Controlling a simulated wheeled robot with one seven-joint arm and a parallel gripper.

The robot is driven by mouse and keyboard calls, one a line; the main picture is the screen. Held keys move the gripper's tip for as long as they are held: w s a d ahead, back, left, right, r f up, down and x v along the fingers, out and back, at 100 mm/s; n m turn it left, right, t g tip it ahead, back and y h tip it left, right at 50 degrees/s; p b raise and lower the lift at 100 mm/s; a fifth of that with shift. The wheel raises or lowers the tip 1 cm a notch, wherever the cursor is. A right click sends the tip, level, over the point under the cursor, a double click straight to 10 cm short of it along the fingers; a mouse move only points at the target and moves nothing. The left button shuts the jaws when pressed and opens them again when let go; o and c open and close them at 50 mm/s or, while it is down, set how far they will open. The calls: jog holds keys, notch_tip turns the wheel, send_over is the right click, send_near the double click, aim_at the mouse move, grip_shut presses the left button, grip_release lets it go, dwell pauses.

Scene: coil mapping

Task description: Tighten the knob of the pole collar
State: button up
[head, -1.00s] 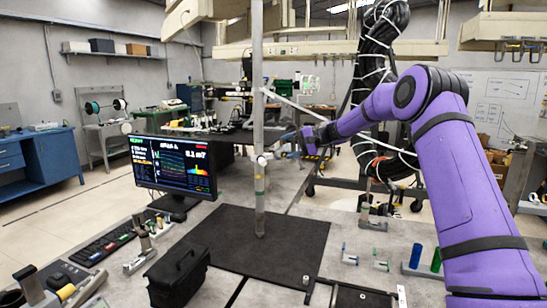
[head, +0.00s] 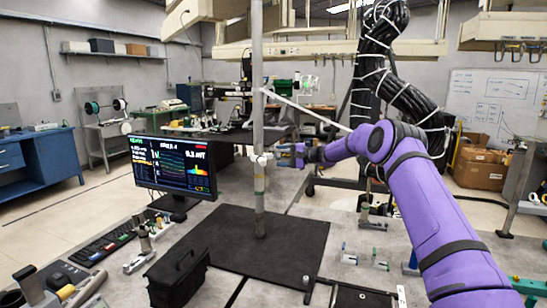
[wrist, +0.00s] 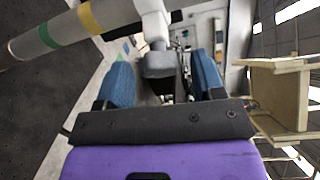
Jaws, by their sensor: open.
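The grey pole (head: 258,100) stands upright on a dark mat, and a white collar (head: 262,160) sits around it at mid-height. In the wrist view the pole (wrist: 68,29) runs across the upper left with green and yellow bands, and the white collar (wrist: 150,18) is at the top. The grey knob (wrist: 160,63) sticks out from the collar towards my gripper (wrist: 163,78). The blue fingers are apart, one on each side of the knob, with visible gaps. In the head view my gripper (head: 284,155) is just right of the collar, level with it.
A monitor (head: 174,166) stands left of the pole, with a keyboard (head: 108,240) before it. A white strut (head: 305,110) slopes down rightwards from the pole above my gripper.

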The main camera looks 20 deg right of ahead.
jog(key=shift+x, duration=1.8)
jog(key=c, duration=0.9)
jog(key=shift+m+h, duration=0.3)
jog(key=shift+m, duration=0.3)
jog(key=o, duration=0.9)
